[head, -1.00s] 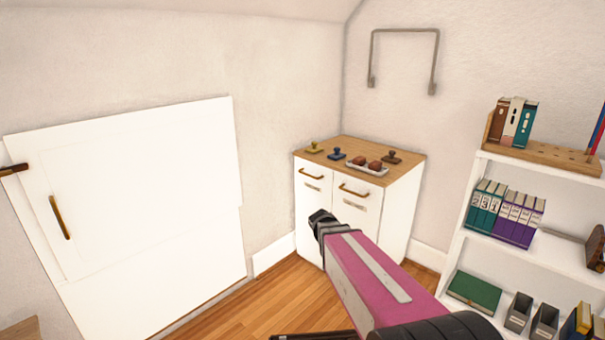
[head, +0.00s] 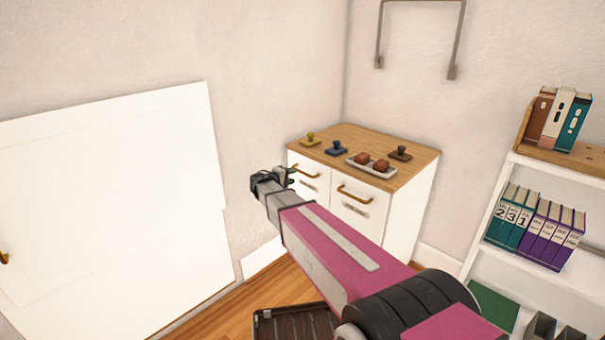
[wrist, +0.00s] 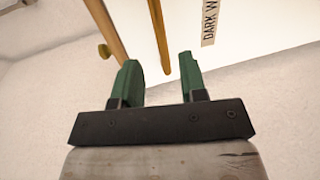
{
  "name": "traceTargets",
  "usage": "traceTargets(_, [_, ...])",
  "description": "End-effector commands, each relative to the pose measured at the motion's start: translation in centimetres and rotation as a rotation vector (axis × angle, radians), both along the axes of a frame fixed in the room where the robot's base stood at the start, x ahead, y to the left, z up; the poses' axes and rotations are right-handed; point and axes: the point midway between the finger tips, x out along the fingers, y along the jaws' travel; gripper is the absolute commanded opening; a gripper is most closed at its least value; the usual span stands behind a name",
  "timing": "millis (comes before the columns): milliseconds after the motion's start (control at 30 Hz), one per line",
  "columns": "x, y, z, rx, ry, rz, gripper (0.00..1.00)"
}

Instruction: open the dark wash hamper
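The white cabinet (head: 400,215) with a wooden top has two fronts, each with a brass bar handle and a small label. The left front (head: 306,200) has its handle (head: 305,171) near the top and appears closed. In the wrist view a label reading "DARK W" (wrist: 208,25), cut off by the frame, sits beside a brass handle (wrist: 159,30). My gripper (head: 289,178) is at the left front's handle. Its green fingers (wrist: 158,65) are open and empty, with the handle's end appearing between them; contact cannot be told.
Stamps (head: 400,153) and a tray with brown items (head: 371,164) stand on the top. A white shelf unit (head: 502,183) with books is at the right. A large white panel (head: 120,200) covers the left wall. A dark slatted object (head: 290,325) lies low in front.

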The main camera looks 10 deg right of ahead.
Motion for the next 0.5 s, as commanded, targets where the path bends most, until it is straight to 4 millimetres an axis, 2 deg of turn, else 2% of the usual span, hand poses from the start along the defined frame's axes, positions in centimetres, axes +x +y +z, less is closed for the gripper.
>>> traceTargets(300, [3.4, -4.5, -1.2, 0.0, 0.0, -0.002, 0.39])
traceTargets(500, [4.4, -6.0, -1.6, 0.001, 0.001, -0.001, 0.39])
